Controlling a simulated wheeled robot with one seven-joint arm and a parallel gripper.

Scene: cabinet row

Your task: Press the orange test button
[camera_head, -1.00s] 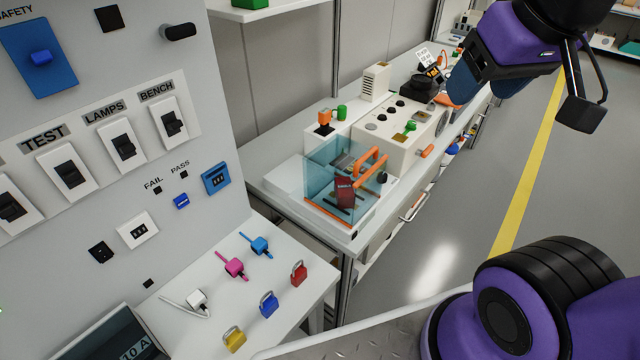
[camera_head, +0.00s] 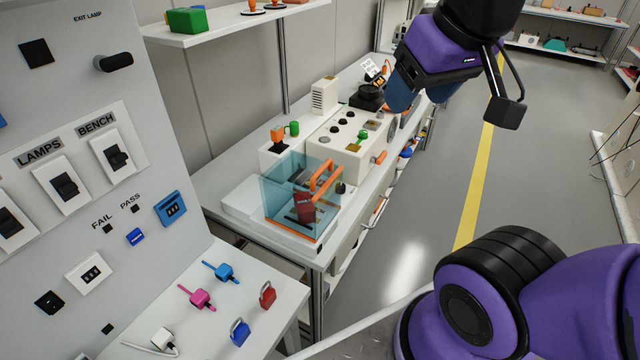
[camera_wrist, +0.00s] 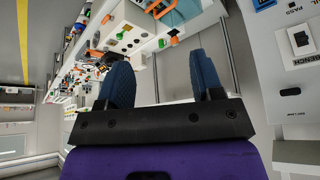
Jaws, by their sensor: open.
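My gripper (camera_head: 424,92) is open and empty, raised in the air above the far part of the bench; its two blue fingers stand apart in the wrist view (camera_wrist: 162,70). A white test device (camera_head: 352,150) with black knobs and a green part stands on the bench. A short orange cylinder (camera_head: 380,157) sticks out from its right front side. I cannot tell which orange part is the test button. My gripper is apart from all of them.
A clear teal cover (camera_head: 290,200) with an orange handle stands at the bench's near end, over a dark red item. A grey switch panel (camera_head: 60,120) fills the left, above a shelf with coloured padlocks (camera_head: 240,332). The floor aisle (camera_head: 500,180) at right is clear.

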